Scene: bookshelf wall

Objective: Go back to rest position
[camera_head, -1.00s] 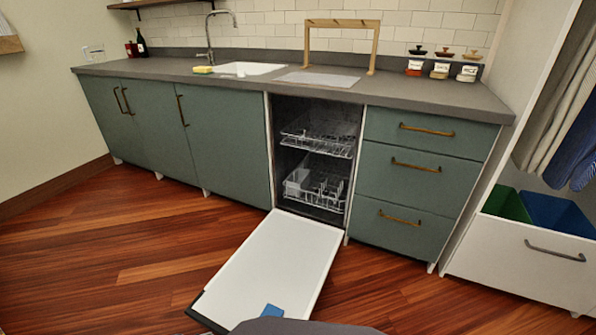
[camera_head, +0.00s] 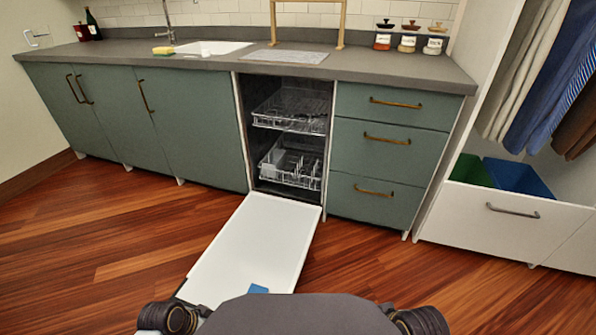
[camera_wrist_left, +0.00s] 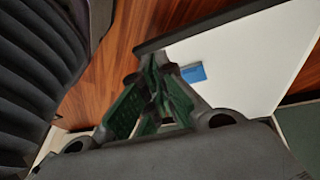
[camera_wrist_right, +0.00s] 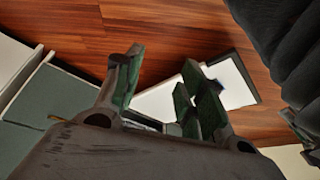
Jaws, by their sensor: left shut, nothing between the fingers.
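My left gripper (camera_wrist_left: 157,64) shows in the left wrist view with its dark green fingers together and nothing between them. It hangs over the floor, with the lowered dishwasher door beyond it. My right gripper (camera_wrist_right: 164,68) shows in the right wrist view with its fingers spread apart and empty. The white door also lies behind it there. Neither gripper's fingers can be made out in the head view. Only my dark body and parts of my arms show along its bottom edge.
The open dishwasher's white door (camera_head: 250,245) lies low over the wooden floor (camera_head: 110,250) in front of me, with a blue piece (camera_head: 258,288) on it. Green cabinets (camera_head: 190,125) and drawers stand ahead. A white laundry drawer (camera_head: 500,222) is at the right.

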